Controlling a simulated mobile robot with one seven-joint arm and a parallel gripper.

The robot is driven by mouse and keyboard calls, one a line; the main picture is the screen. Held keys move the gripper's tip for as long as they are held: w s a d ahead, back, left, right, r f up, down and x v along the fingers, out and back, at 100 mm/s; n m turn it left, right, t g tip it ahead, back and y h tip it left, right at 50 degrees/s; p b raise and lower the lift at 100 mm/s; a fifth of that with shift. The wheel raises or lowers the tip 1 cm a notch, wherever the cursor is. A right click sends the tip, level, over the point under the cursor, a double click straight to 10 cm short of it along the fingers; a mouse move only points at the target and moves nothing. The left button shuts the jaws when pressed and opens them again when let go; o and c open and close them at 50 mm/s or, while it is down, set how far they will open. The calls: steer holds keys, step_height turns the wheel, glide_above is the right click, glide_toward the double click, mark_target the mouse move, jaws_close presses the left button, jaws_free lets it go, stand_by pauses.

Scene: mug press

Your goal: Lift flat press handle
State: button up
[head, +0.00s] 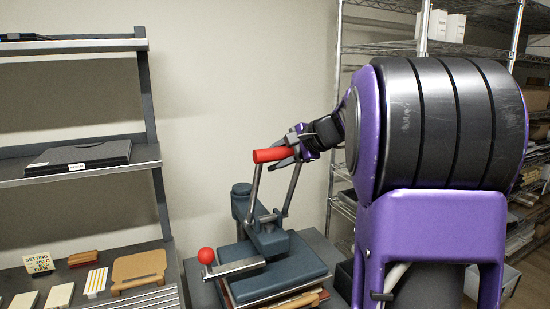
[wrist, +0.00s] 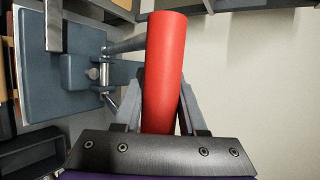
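The flat press (head: 270,272) is a blue-grey machine on a dark stand at the lower middle of the head view. Its red bar handle (head: 270,155) is raised above the body on two metal arms. My gripper (head: 297,147) comes from the right at the handle's right end. In the wrist view the red handle (wrist: 165,70) runs between the two fingers, which close in against its sides. The press plate (wrist: 55,65) shows at the left of the wrist view. The far sides of the fingertips are hidden behind the handle.
A red ball knob (head: 206,256) sticks out at the press's left front. A shelf unit (head: 80,180) with a flat black case (head: 80,156) stands at the left. Wire shelving (head: 380,50) stands behind my arm. The wall space above the press is free.

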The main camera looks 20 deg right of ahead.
steer(key=o, duration=0.4)
steer(key=shift+w+f, duration=0.1)
steer(key=shift+f, duration=0.3)
steer(key=shift+o, duration=0.2)
steer(key=shift+r, duration=0.1)
steer(key=v, duration=1.7)
steer(key=shift+r, duration=0.2)
